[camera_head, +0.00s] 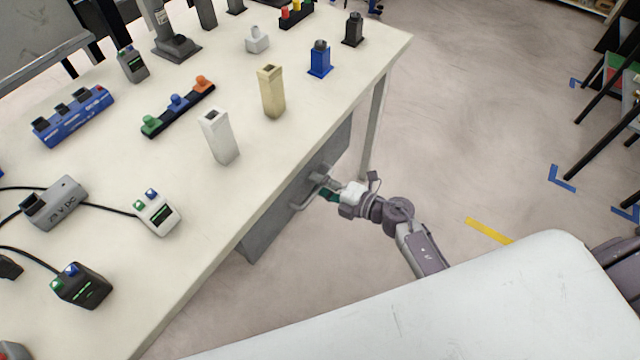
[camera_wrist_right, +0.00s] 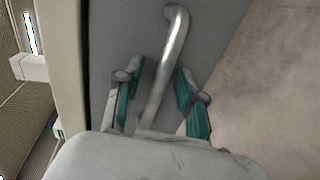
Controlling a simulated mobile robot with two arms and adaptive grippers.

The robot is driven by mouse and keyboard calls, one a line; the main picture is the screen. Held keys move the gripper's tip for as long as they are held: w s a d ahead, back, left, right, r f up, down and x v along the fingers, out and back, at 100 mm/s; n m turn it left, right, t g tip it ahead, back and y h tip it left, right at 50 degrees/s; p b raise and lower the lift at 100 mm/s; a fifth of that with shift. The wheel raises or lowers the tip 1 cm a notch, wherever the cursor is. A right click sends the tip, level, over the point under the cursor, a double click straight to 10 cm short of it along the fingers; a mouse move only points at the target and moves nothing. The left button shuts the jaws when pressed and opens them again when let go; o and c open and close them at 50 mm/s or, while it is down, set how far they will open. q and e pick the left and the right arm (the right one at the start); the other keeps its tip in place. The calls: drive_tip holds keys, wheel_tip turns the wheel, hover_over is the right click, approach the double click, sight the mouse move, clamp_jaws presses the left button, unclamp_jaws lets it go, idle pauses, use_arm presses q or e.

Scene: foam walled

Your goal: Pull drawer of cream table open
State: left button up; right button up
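The cream table (camera_head: 130,290) fills the left of the head view. Its grey drawer (camera_head: 262,236) is under the tabletop at the near long side and looks closed. The drawer's metal bar handle (camera_head: 303,199) sticks out from the front. My right gripper (camera_head: 326,188) is at the handle. In the right wrist view, the handle (camera_wrist_right: 170,62) runs between the two teal-padded fingers of the right gripper (camera_wrist_right: 158,98). The fingers are open, with a gap visible on both sides of the bar. My left gripper is not in view.
Several devices stand on the tabletop, including a white block (camera_head: 219,140), a beige block (camera_head: 271,92) and a blue block (camera_head: 320,60) near the edge above the drawer. A white surface (camera_head: 450,310) lies in the foreground. The floor (camera_head: 470,130) right of the table is clear.

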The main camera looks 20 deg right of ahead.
clamp_jaws()
idle(0.3)
drive_tip(key=f+v, duration=0.2)
drive_tip(key=v, duration=0.9)
drive_tip(key=s+f+v, duration=0.1)
drive_tip(key=f+v, duration=0.2)
drive_tip(key=v, duration=0.9)
drive_tip(key=shift+s+d, duration=0.2)
drive_tip(key=shift+d, duration=0.3)
unclamp_jaws()
